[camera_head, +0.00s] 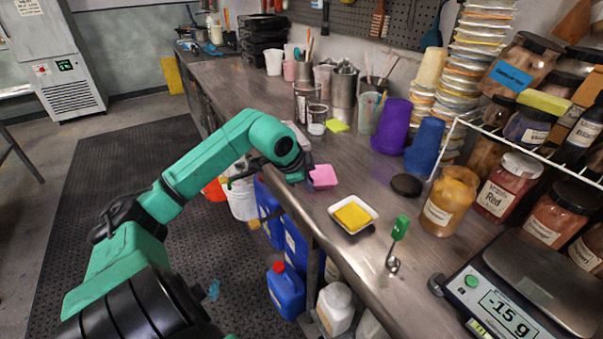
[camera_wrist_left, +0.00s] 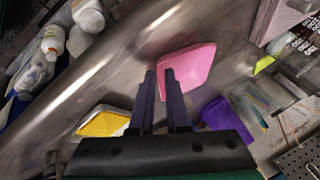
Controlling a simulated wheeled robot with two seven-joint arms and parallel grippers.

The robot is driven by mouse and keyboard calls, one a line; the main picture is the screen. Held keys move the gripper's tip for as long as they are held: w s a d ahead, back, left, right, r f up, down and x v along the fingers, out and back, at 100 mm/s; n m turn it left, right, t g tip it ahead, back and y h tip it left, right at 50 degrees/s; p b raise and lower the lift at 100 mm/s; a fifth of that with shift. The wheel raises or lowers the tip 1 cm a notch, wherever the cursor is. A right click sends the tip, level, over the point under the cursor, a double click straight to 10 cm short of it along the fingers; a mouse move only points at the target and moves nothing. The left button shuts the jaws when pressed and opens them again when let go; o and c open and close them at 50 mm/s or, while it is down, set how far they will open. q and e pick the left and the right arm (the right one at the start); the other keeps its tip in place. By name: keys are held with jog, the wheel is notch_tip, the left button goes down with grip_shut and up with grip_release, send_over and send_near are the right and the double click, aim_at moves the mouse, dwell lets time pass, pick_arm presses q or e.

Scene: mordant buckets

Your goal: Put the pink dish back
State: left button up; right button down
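The pink dish (camera_head: 323,176) is a small square dish with rounded corners near the counter's front edge. The left wrist view shows the pink dish (camera_wrist_left: 190,64) just beyond the fingertips. My left gripper (camera_head: 303,175) is right beside it, on its left in the head view. In the left wrist view my left gripper's two fingers (camera_wrist_left: 160,76) are a small gap apart, with one fingertip overlapping the dish's near corner. I cannot tell whether they touch it. My right gripper is not in view.
A white dish with yellow contents (camera_head: 352,214) sits nearer on the counter. A green-handled scoop (camera_head: 397,240), a dark round lid (camera_head: 406,185), a scale (camera_head: 520,290) and purple cups (camera_head: 391,126) stand around. Clear beakers (camera_head: 308,100) are behind. Jars line the right.

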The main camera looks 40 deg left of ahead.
pick_arm(q)
jog(key=b+v, duration=0.2)
jog(key=v, duration=0.9)
